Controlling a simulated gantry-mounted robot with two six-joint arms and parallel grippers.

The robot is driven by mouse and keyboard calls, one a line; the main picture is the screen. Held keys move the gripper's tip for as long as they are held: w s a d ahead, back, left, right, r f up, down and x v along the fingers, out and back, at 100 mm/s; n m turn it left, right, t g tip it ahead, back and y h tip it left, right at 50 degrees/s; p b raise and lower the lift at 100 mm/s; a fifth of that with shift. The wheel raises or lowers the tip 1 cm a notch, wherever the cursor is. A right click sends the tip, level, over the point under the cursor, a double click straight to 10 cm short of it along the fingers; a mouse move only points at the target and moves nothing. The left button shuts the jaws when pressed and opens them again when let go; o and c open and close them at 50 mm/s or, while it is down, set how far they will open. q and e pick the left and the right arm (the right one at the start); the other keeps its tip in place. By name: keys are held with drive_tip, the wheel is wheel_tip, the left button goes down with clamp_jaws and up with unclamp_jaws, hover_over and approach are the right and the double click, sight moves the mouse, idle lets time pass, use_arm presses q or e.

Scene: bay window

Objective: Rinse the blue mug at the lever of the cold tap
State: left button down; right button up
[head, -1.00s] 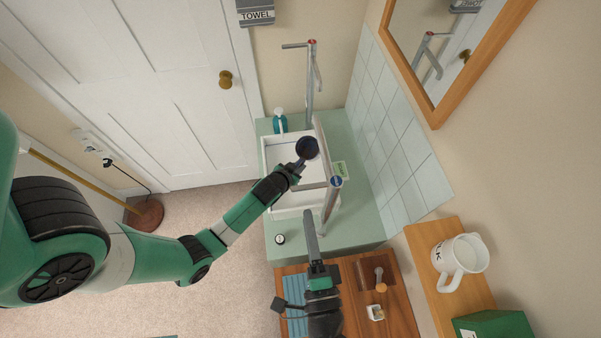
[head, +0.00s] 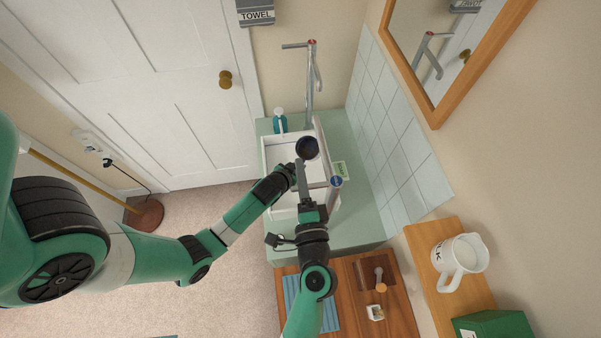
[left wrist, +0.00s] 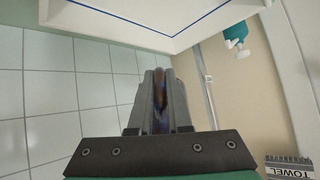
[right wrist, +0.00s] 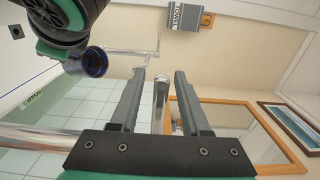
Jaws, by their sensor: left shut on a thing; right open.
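The dark blue mug (head: 307,147) is over the white basin (head: 276,146), its dark mouth turned up toward the head camera. My left gripper (head: 296,168) is shut on the mug's near side, where a bluish part shows between its fingers (left wrist: 160,95). The cold tap (head: 336,182) has a blue cap and a metal arm reaching past the mug's right side. My right gripper (head: 303,175) is beside the tap, close to the mug and left gripper. In the right wrist view its fingers (right wrist: 160,80) stand apart around a metal bar (right wrist: 161,95); contact is unclear.
The red-capped tap (head: 311,43) stands at the back. A teal bottle (head: 280,122) is at the basin's back left. A white jug (head: 460,261) stands on the wooden shelf at right. A wooden surface (head: 345,305) lies below.

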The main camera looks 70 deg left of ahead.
clamp_jaws()
idle(1.3)
